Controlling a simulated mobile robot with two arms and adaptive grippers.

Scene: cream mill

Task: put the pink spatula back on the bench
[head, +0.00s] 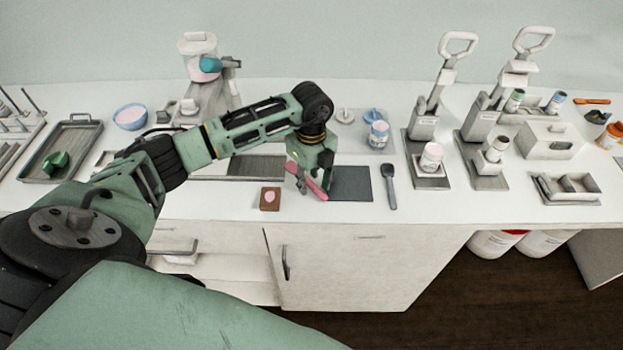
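The pink spatula (307,181) is at my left gripper (317,190), slanting down to the right across its fingers. The gripper appears shut on it, pointing down just above or at the front part of the white bench (430,215); I cannot tell whether the spatula touches the surface. The gripper is at the left edge of a dark grey mat (352,184). The fingers partly hide the spatula. My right gripper is not in view.
A dark spatula (389,187) lies right of the mat. A brown block with a pink patch (269,198) lies left of the gripper. Two lever presses (425,125) (483,125) stand to the right. A blue bowl (130,117) and grey tray (62,150) are at left.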

